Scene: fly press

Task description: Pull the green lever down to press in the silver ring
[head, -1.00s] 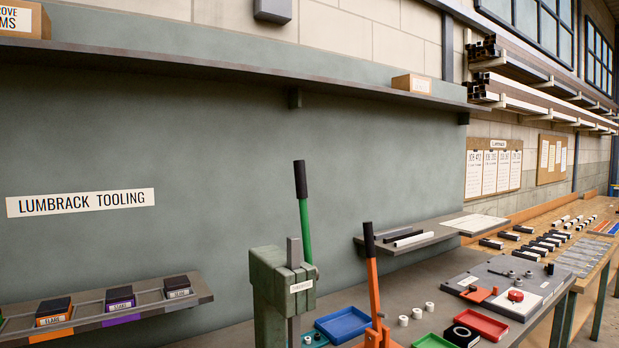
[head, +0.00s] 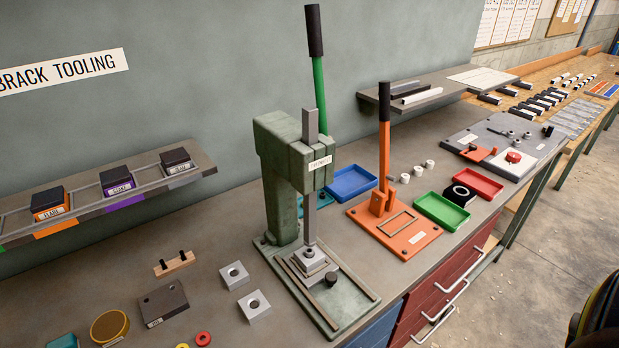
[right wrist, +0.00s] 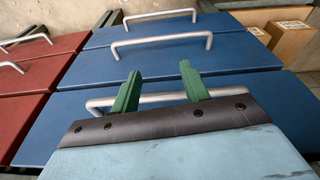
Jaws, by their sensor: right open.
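The green fly press (head: 284,170) stands on the bench in the middle of the head view. Its green lever (head: 319,95) with a black grip (head: 314,30) points nearly straight up. The press ram (head: 309,190) comes down to a small block (head: 309,258) on the press base. A silver ring seems to sit there under the ram, but it is too small to tell. My right gripper (right wrist: 160,88) is open and empty in the right wrist view, in front of blue drawers. No gripper shows in the head view.
An orange press with an orange lever (head: 384,140) stands to the right of the green lever. Blue drawers (right wrist: 140,60) with bar handles (right wrist: 155,22) lie before my right gripper. Loose square blocks (head: 235,275) lie left of the press base. A shelf (head: 100,200) hangs at the left.

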